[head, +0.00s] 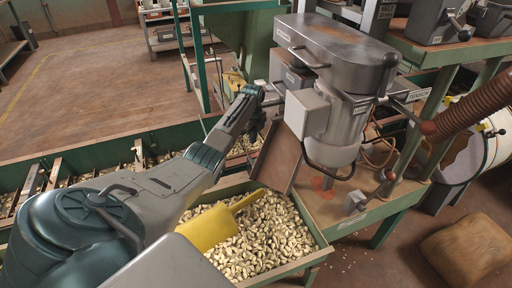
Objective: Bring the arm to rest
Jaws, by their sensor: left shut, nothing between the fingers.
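My left arm comes in from the lower left and reaches over the nut tray toward the grey machine (335,60). My left gripper (268,103) is at the far end of the arm, close to the left side of the machine. It is shut and holds nothing. It is small and dark here, and whether it touches the machine I cannot tell. My right gripper is not in view.
A tray (318,238) of pale nuts with a yellow scoop (222,222) lies below the arm. A green trough (100,150) runs behind it. A ribbed hose (470,110) and a sack (467,249) are at right. Open floor (90,90) lies at the upper left.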

